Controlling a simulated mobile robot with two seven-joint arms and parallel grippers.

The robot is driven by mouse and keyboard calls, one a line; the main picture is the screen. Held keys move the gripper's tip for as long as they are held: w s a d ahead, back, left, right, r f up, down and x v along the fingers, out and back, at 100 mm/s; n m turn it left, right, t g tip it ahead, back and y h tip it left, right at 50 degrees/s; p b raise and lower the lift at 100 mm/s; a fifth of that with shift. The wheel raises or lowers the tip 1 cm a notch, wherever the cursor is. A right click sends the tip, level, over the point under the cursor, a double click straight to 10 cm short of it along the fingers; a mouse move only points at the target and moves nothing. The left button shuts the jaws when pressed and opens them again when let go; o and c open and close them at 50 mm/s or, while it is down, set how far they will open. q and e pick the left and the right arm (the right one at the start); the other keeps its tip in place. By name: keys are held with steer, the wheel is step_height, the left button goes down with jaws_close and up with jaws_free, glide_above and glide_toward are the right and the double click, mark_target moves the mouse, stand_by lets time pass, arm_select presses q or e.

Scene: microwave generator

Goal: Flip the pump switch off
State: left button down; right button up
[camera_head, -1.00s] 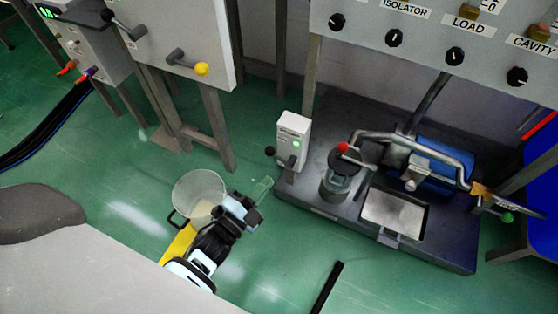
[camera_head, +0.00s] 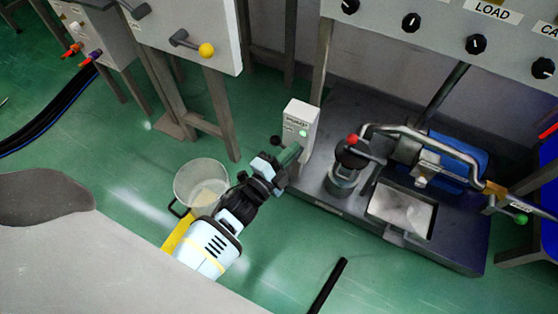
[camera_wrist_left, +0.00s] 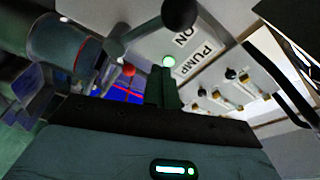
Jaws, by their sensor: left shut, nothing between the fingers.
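The pump switch box (camera_head: 303,118) is a narrow white box on a post at the left front of the dark pump base. Its green light is lit. Its lever ends in a black ball knob (camera_head: 275,142), which shows beside the gripper. In the left wrist view the knob (camera_wrist_left: 180,12) and its lever are close, with the green light (camera_wrist_left: 169,62) and a "PUMP" "ON" label (camera_wrist_left: 193,52). My left gripper (camera_head: 291,154) is shut and empty, its fingertips close to the lower front of the box. I cannot tell whether it touches the lever.
A clear bucket (camera_head: 201,180) stands on the green floor left of my left arm. The pump base (camera_head: 445,245) carries a red-knobbed canister (camera_head: 346,168), curved pipes and a blue motor (camera_head: 455,155). A panel with dials (camera_head: 445,30) hangs above. Floor in front is mostly clear.

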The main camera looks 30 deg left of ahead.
mark_target(283, 147)
arm_select(q)
steer(key=shift+w+a+f+b, duration=0.25)
steer(key=shift+a+f, duration=0.05)
steer(key=shift+a, duration=0.3)
steer(key=shift+w+a+f+b, duration=0.2)
steer(key=shift+a+f, duration=0.05)
steer(key=shift+a, duration=0.3)
steer(key=shift+a+f, duration=0.1)
steer(key=shift+a, duration=0.45)
arm_select(e)
steer(key=shift+w+f, duration=0.45)
steer(key=shift+f, duration=0.2)
steer(key=shift+s, duration=0.1)
arm_select(q)
steer(key=shift+s, duration=0.1)
arm_select(e)
steer(key=shift+s, duration=0.3)
